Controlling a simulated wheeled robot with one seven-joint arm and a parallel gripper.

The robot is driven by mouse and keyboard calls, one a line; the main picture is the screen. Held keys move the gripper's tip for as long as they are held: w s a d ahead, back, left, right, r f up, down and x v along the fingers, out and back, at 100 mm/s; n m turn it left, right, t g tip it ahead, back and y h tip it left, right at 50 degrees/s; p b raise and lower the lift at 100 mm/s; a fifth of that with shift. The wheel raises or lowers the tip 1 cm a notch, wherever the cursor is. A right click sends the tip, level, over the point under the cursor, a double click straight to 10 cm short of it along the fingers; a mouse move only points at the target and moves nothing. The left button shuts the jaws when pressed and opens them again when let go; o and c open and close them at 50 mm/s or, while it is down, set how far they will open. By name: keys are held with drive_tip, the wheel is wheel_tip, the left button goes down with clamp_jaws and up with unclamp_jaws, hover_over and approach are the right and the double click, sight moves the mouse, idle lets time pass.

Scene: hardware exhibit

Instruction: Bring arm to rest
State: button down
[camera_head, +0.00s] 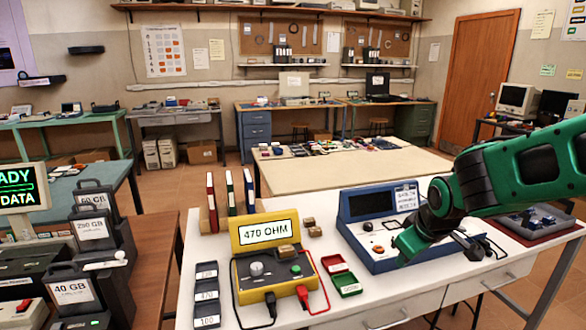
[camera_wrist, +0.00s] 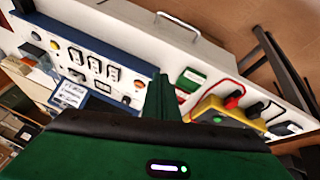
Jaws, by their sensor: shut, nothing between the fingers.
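My green arm reaches in from the right in the head view. My gripper (camera_head: 404,248) is shut and empty, pointing down over the front part of the blue instrument (camera_head: 372,208) on the white table. In the wrist view the closed green fingers of my gripper (camera_wrist: 162,97) stand up in the middle, with the blue panel to their left and the yellow box to their right. I cannot tell how far the fingertips are above the instrument.
On the white table (camera_head: 205,262), a yellow box (camera_head: 262,232) reading 470 OHM with red and black leads stands left of the blue instrument. Red (camera_head: 334,263) and green (camera_head: 346,285) trays lie between them. A red mat (camera_head: 545,238) with a grey tray lies at right.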

drive_tip(key=s+d+m+g, duration=0.3)
drive_tip(key=s+d+m, duration=0.3)
drive_tip(key=s+d, duration=0.65)
drive_tip(key=s+d+m+g, duration=0.2)
drive_tip(key=s+m, duration=0.4)
drive_tip(key=s, duration=0.9)
drive_tip(key=shift+r+g, duration=0.3)
drive_tip(key=shift+r, duration=0.1)
drive_tip(key=shift+w+f, duration=0.25)
drive_tip(key=shift+w, duration=0.4)
